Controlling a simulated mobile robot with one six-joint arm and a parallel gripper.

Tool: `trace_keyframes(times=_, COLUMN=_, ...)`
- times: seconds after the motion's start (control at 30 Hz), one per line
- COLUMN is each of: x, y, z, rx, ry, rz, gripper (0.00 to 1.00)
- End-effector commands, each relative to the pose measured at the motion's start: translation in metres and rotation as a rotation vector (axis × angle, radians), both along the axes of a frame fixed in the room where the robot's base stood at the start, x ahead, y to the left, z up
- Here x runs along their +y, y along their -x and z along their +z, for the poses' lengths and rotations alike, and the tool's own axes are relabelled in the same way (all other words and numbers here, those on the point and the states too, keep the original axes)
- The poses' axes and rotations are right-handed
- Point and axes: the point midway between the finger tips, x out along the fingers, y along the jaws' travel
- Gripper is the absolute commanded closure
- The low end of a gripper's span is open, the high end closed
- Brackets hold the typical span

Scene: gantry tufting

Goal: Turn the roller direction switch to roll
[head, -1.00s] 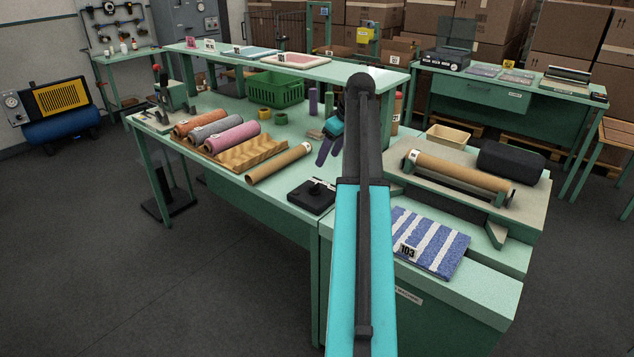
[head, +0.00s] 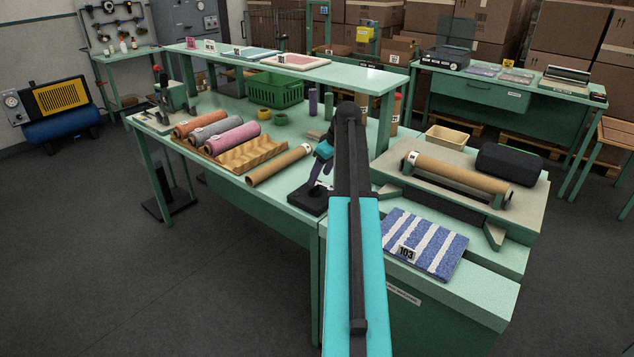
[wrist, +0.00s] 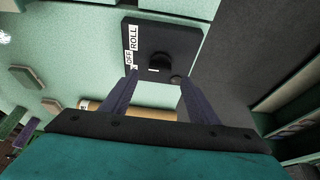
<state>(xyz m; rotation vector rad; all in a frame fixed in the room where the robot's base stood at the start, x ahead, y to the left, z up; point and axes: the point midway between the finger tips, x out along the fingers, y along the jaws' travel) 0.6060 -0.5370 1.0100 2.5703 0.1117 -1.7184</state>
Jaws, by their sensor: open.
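The roller direction switch is a flat black box (head: 304,201) at the front edge of the green bench. In the wrist view the box (wrist: 185,38) carries white labels, one reading ROLL (wrist: 133,39), the other partly hidden by a finger. A round black knob (wrist: 160,62) stands on it, with a smaller round part beside it. Which way the knob points I cannot tell. My gripper (wrist: 152,92) is open, its two purple fingers spread below the knob in the picture, with nothing between them. In the head view my gripper (head: 314,184) is just above the box.
A cardboard tube (head: 279,164) and several yarn rolls (head: 236,137) lie left of the box. A roller stand (head: 457,176) and a striped blue sample (head: 424,243) are to the right. The bench edge drops to the floor in front.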

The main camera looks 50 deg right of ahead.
Motion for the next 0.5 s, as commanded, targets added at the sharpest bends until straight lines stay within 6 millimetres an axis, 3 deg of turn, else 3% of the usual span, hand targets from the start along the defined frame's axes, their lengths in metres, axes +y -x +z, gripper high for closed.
trace_keyframes(times=0.5, x=0.002, y=-0.02, z=-0.047, rx=0.0, ry=-0.001, rz=0.0, gripper=0.45)
